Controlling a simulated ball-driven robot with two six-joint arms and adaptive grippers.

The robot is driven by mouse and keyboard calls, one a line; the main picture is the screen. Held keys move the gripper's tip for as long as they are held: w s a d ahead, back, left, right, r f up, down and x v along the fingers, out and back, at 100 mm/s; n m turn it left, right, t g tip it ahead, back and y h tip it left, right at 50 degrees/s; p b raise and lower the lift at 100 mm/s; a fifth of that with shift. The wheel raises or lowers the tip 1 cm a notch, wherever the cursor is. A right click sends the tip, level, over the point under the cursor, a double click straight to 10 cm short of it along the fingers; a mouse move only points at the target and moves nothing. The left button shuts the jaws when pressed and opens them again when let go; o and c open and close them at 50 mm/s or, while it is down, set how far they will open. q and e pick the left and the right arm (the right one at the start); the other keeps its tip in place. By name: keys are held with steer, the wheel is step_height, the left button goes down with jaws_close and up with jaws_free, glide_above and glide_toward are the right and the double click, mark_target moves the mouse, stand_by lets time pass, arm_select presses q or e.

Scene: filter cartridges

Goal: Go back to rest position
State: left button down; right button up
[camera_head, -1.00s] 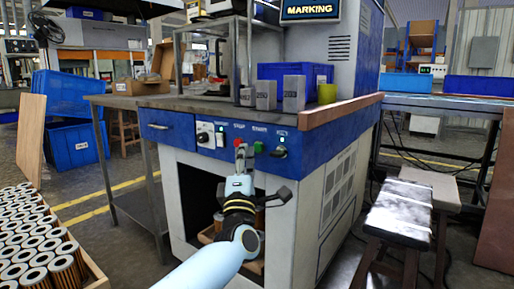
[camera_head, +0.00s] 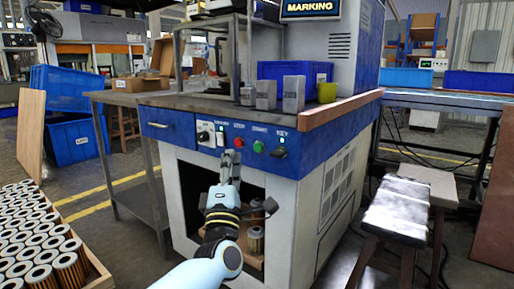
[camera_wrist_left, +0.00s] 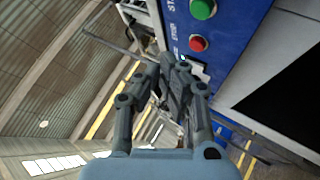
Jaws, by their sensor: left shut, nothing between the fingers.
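My left gripper (camera_head: 230,160) is in front of the marking machine's blue control panel (camera_head: 170,126), just below the red button (camera_head: 238,141). Its fingers are shut and empty, and the left wrist view shows the closed fingers (camera_wrist_left: 174,72) beside the panel. The green button (camera_head: 258,146) is to the right of the gripper, and it also shows in the left wrist view (camera_wrist_left: 202,8). I cannot tell the exact gap between fingertips and panel. My right gripper is not in view.
A crate of cartridges (camera_head: 98,279) is at lower left. A stool (camera_head: 397,207) is at right.

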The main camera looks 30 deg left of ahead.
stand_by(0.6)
